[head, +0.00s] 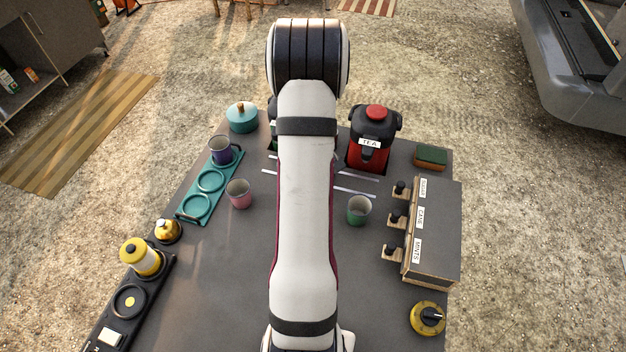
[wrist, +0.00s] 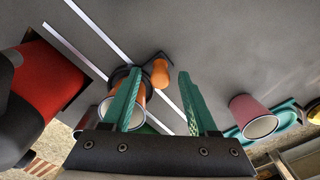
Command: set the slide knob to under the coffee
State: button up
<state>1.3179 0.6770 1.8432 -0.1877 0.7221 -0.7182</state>
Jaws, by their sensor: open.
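In the wrist view the slide knob (wrist: 160,71), a small orange grip on a dark arm, shows between the fingertips of my open gripper (wrist: 161,73). I see no contact, and the depth between them is hard to judge. The knob's dark arm joins a dark ring around an orange cup (wrist: 114,90), partly covered by one finger. White guide lines (wrist: 98,27) run along the table beside it. In the head view my arm hides the knob, the cup and my gripper. The coffee dispenser is mostly hidden behind my arm; a dark green edge (head: 273,137) shows there.
The red tea dispenser (head: 368,156) stands right of my arm. A green cup (head: 359,210) and a pink cup (head: 239,194) stand on the table. A teal tray (head: 183,209) holds a purple cup (head: 220,150). The labelled box (head: 440,235) is at the right edge.

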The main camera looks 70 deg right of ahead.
jog(key=shift+f, duration=0.75)
grip_shut()
jog(key=shift+r, duration=0.1)
dwell(0.8)
